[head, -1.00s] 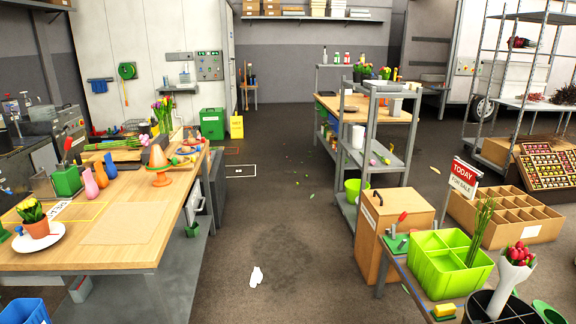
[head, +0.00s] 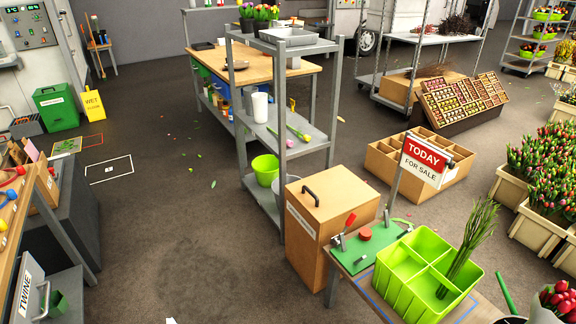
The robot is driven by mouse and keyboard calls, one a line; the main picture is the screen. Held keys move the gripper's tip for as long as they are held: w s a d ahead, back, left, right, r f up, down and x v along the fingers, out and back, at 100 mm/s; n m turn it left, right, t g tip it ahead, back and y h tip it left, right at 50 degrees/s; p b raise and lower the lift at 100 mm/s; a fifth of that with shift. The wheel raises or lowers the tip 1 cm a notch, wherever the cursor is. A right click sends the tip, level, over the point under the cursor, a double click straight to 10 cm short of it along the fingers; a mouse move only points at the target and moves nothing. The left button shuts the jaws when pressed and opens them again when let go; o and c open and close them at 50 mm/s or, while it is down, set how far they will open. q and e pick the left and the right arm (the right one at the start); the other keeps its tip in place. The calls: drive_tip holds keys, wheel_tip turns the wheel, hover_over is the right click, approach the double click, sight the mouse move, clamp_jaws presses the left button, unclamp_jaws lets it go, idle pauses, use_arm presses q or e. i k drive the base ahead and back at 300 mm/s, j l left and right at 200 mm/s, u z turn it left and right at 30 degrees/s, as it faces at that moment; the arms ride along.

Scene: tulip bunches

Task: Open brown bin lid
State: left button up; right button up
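The brown bin (head: 307,257) is a tall box on the floor, right of the middle, in front of the grey shelf rack. Its lid (head: 333,196) is flat and closed, with a dark handle (head: 311,194) on top near the left side. A white label is on its left face. Neither of my grippers is in view. A small white tip at the bottom edge is too little to identify.
A low table with a lime green divided crate (head: 425,281) and a green mat (head: 366,248) stands right beside the bin. The grey shelf rack (head: 284,144) is behind it. The floor (head: 190,225) left of the bin is clear.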

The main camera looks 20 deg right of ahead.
sight(326, 196)
drive_tip(key=i+j, duration=0.1)
drive_tip(key=i, duration=0.8)
drive_tip(key=i+j, duration=0.15)
drive_tip(key=i, duration=0.7)
